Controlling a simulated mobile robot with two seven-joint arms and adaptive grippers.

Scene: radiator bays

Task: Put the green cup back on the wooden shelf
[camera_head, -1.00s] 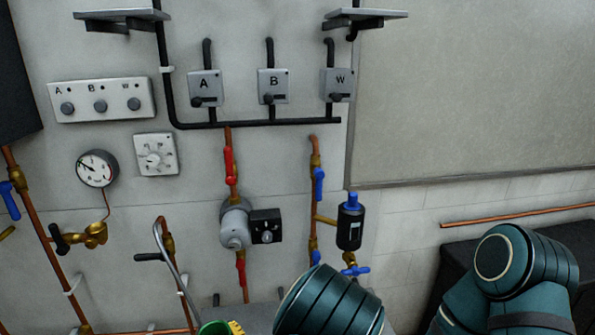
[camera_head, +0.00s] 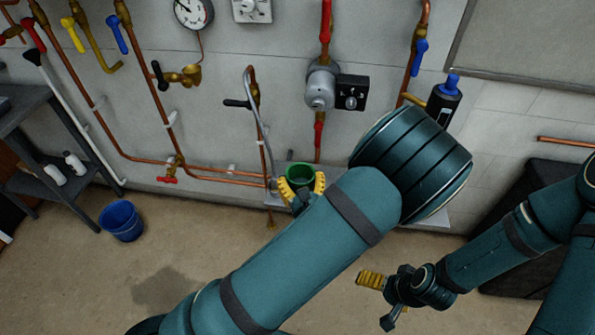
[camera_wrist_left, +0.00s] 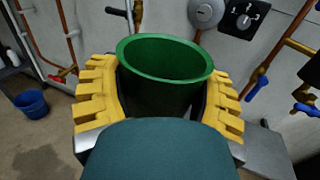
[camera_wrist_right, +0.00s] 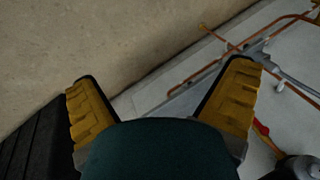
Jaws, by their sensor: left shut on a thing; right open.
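The green cup (camera_head: 300,173) is held upright in my left gripper (camera_head: 302,185), in front of the wall pipes and over a grey ledge. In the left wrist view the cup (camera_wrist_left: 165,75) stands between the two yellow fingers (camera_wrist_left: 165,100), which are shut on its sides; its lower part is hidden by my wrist. My right gripper (camera_head: 371,281) is at the lower right, low and away from the cup. In the right wrist view its fingers (camera_wrist_right: 165,95) are spread apart with nothing between them. I cannot make out a wooden shelf in any view.
A dark grey rack (camera_head: 40,185) with white bottles (camera_head: 74,163) stands at the left. A blue bucket (camera_head: 121,221) is on the floor beside it, near a dark stain (camera_head: 166,290). Copper pipes, valves and a pump (camera_head: 321,88) line the wall. A black box (camera_head: 535,215) is at the right.

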